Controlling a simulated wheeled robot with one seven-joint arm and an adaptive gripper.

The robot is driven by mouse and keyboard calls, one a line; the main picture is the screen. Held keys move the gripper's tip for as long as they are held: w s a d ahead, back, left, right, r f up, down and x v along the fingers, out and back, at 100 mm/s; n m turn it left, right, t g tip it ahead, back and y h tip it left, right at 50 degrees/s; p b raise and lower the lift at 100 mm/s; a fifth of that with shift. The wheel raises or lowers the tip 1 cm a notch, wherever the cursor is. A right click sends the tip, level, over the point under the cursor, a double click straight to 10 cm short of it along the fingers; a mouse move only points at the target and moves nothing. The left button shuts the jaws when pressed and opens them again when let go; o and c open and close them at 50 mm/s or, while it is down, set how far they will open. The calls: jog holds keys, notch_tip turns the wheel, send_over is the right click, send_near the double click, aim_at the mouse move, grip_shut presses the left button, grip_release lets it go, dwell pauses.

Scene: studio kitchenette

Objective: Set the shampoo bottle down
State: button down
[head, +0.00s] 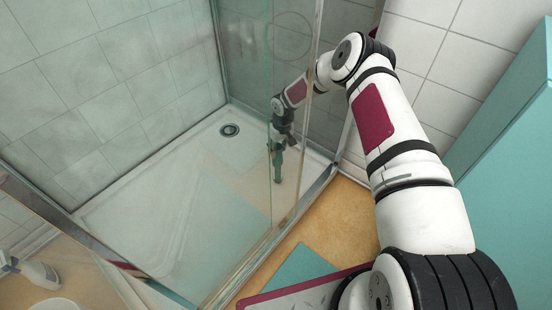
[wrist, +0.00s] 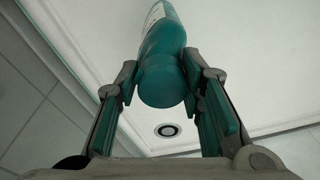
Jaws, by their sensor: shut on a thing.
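A teal shampoo bottle (wrist: 160,62) with a pale label is between the fingers of my gripper (wrist: 165,84) in the wrist view. My gripper is shut on it, with one finger on each side. The rounded end of the bottle faces the wrist camera and its far end runs out of the top of the picture. In the head view my gripper (head: 279,143) hangs over the white shower tray (head: 150,205), seen through the glass. The bottle is too small and dark there to tell apart from the fingers. I cannot tell whether it touches the tray.
A round drain (head: 229,130) lies in the tray's back corner. A glass panel (head: 250,190) in a metal frame (head: 310,205) stands close to my arm. Tiled walls (head: 120,60) enclose the tray. The tray is bare left of my gripper. A teal cabinet (head: 505,170) stands at the right.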

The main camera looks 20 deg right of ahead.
notch_tip(320, 180, down, 4)
jog(key=shift+r+b, duration=0.1)
jog(key=shift+b, duration=0.7)
jog(key=c, duration=1.1)
grip_release()
jog(key=shift+f, duration=0.25)
jog(key=shift+r, duration=0.1)
jog(key=r+p, duration=0.1)
jog(key=r, duration=0.3)
jog(key=s+r+p, duration=0.1)
jog(key=r+p, duration=0.1)
jog(key=r, duration=0.2)
jog(key=r+p, duration=0.2)
jog(key=r, duration=0.2)
jog(key=shift+s+d, duration=0.15)
jog(key=shift+d, duration=0.2)
jog(key=shift+r, duration=0.1)
